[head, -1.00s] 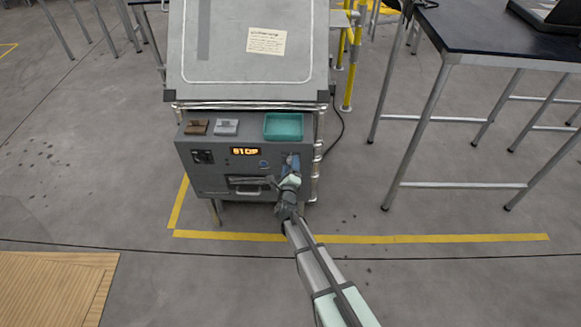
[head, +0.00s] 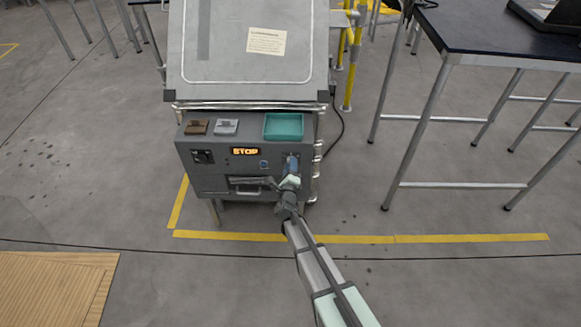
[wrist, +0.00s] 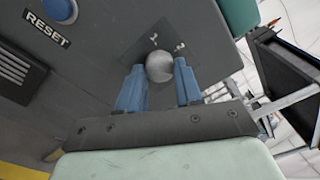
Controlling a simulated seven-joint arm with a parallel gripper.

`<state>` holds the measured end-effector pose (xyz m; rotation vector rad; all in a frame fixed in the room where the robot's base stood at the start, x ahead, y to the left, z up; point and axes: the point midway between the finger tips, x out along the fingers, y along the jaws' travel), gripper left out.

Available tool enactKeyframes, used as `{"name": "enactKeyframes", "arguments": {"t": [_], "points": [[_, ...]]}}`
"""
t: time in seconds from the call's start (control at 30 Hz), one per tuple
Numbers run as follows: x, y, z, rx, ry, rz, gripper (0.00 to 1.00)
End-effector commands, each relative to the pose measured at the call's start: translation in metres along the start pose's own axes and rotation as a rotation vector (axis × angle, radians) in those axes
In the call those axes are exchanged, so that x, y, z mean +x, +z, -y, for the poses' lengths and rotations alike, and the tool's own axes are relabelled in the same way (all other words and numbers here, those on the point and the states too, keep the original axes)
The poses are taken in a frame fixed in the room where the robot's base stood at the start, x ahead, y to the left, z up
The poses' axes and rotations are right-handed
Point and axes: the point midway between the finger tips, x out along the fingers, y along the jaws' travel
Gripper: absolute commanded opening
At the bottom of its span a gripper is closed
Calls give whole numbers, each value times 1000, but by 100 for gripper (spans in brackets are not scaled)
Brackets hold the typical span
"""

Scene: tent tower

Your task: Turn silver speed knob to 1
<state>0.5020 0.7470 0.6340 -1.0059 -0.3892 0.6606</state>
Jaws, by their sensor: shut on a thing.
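The silver speed knob (wrist: 159,66) is a round, shiny ball-like knob on a dark plate in the wrist view. Small white marks show on the plate just beyond it; I cannot read them surely. My gripper (wrist: 160,76) has its blue fingers on either side of the knob, shut on it. In the head view my gripper (head: 291,166) is at the right side of the grey machine's front panel (head: 220,181) and hides the knob there. An orange display (head: 245,152) on the panel reads STOP.
A blue button (wrist: 60,9) labelled RESET sits left of the knob in the wrist view. A teal tray (head: 284,138) and two small blocks, brown (head: 197,127) and grey (head: 226,127), lie on the machine's ledge. A dark table (head: 500,40) stands to the right.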

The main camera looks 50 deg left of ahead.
Motion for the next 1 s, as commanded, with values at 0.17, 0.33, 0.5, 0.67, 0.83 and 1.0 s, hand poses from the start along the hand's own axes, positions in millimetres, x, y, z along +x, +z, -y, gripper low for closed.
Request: {"name": "enactKeyframes", "arguments": {"t": [0.17, 0.33, 0.5, 0.67, 0.83, 1.0], "points": [[0, 0, 0, -113, -4, 4, 5], [0, 0, 0, -264, -11, 7, 5], [0, -1, 0, -427, -19, 12, 5], [0, -1, 0, -579, -26, 16, 5], [0, -1, 0, -740, -34, 21, 5], [0, -1, 0, -900, -41, 25, 5]]}}
